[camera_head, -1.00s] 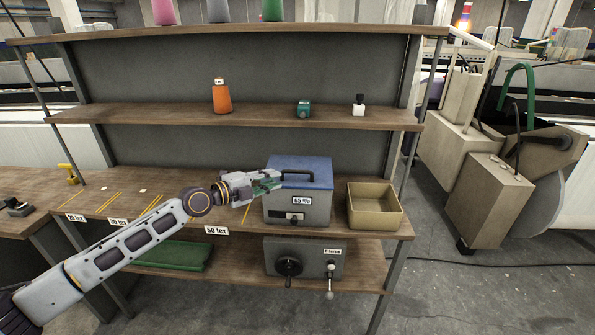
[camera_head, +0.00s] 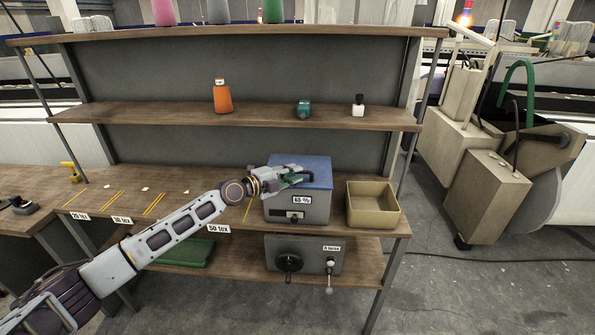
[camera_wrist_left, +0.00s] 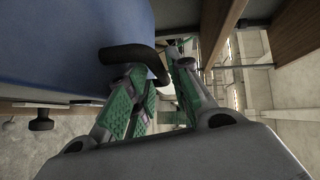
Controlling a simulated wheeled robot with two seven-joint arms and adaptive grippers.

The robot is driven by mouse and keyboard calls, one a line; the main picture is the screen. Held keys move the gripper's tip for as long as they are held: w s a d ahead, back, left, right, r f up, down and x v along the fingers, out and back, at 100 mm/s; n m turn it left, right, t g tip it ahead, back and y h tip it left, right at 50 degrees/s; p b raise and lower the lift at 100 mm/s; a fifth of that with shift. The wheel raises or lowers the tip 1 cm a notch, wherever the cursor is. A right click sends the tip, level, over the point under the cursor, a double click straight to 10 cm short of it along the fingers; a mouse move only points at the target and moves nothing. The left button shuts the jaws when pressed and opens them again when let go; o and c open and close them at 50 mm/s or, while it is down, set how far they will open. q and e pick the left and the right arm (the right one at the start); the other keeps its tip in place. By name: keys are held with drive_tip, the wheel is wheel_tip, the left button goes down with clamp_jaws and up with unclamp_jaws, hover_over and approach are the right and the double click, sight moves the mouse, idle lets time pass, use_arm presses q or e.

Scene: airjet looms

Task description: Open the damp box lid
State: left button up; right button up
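The damp box (camera_head: 285,212) is a grey box with a "65 %" label, standing on the bench, its blue lid (camera_head: 318,167) down. My left gripper (camera_head: 298,177) is over the lid at the dark handle, which it mostly hides in the head view. In the left wrist view the black handle (camera_wrist_left: 130,53) rises from the blue lid (camera_wrist_left: 75,40) and its curved end reaches between the green-padded fingertips of my left gripper (camera_wrist_left: 160,68). The fingers are apart, with a gap visible beside the handle. My right gripper is not in view.
An open tan bin (camera_head: 373,219) stands right beside the box. A grey unit (camera_head: 303,257) with knobs sits on the lower shelf, near a green tray (camera_head: 185,252). An upper shelf (camera_head: 260,116) with an orange bottle (camera_head: 222,97) runs above the bench.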

use_arm(q)
drive_tip(key=shift+x, duration=1.2)
drive_tip(key=shift+c, duration=0.3)
clamp_jaws()
